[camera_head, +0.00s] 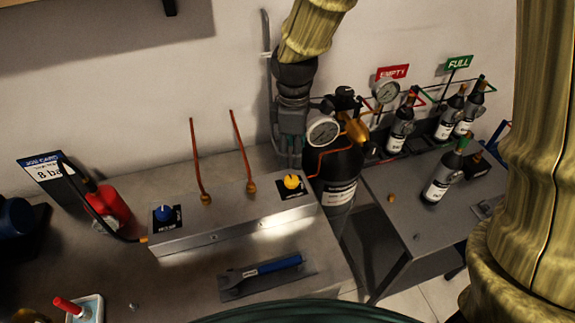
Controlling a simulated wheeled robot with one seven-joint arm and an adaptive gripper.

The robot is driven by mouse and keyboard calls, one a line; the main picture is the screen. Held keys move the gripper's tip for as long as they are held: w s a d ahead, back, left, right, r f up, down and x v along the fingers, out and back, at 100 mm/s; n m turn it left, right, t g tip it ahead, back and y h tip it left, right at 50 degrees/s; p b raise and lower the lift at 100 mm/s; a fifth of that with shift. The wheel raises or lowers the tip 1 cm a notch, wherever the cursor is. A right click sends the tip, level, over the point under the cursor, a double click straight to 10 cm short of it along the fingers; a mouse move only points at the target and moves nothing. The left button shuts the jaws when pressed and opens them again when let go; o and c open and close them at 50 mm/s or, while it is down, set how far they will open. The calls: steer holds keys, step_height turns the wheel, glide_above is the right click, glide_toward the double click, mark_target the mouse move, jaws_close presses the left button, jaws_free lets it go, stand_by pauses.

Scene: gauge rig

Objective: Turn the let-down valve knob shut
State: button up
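A grey metal valve box (235,222) stands on the bench in the camera_head view. It bears a blue knob (164,213) at its left end and a yellow knob (291,182) at its right end, each on a small black label. The label words are too small to read surely, so I cannot tell which knob is the let-down valve. My gripper (288,160) points down behind the yellow knob, close to the box's right end, apparently not around the knob. Its fingertips are small and dark, and I cannot tell their opening.
A black cylinder (337,168) with a gauge (322,131) stands just right of my gripper. Two copper pipes rise from the box's left and middle. A blue-handled wrench (265,268) lies in front. A red bottle (110,205) stands left; several bottles stand on the right table.

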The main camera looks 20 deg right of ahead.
mark_target(292, 179)
steer(key=shift+w+f, duration=0.15)
steer(key=shift+f, duration=0.8)
steer(key=shift+f+p, duration=1.25)
steer(key=shift+f, duration=3.25)
steer(key=c, duration=1.1)
